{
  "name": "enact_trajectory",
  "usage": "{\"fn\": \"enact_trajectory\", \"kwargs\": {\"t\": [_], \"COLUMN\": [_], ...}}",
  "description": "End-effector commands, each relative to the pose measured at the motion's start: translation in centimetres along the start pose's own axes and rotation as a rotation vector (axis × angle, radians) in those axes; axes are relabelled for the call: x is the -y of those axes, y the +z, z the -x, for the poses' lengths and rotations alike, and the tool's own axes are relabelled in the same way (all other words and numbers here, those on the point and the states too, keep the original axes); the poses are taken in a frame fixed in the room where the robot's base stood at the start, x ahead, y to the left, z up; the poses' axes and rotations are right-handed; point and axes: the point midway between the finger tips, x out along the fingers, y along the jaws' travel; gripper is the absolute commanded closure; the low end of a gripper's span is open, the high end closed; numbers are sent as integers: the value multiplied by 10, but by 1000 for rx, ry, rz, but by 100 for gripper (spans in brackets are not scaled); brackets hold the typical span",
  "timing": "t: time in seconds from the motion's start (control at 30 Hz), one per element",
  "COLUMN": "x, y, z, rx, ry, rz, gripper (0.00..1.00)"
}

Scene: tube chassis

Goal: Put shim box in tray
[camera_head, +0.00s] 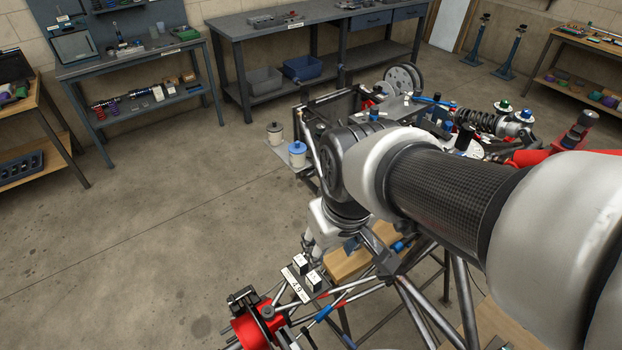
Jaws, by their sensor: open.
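Two small white boxes with dark marks sit side by side on the chassis at the lower middle, the left one (299,264) a little farther back than the right one (314,280). I cannot tell which is the shim box. My gripper (380,264) is the dark part below my wrist, right of the boxes and apart from them in the picture. It is open, and I see nothing held. Its fingertips are hard to make out against the tubes. A blue tray-like bin (303,68) sits on the far bench's lower shelf; I cannot tell whether it is the task's tray.
The tube chassis (433,316) spreads under and behind my arm, with a red part (254,329) and a label plate (296,284) near the boxes. Benches line the walls. The floor at left (130,240) is clear.

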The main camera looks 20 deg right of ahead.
Motion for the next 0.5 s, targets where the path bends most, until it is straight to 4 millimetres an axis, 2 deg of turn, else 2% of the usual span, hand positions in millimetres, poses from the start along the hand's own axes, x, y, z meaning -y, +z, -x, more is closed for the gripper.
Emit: {"fn": "enact_trajectory", "kwargs": {"t": [0.03, 0.1, 0.2, 0.33, 0.5], "x": [1, 3, 5, 6, 7], "y": [10, 24, 41, 54, 59], "z": [16, 32, 47, 56, 58], "rx": [-41, -79, -121, -151, -160], "ry": [5, 8, 10, 11, 11], "rz": [-22, -53, -87, -114, -125], "gripper": [57, 57, 57, 57, 57]}}
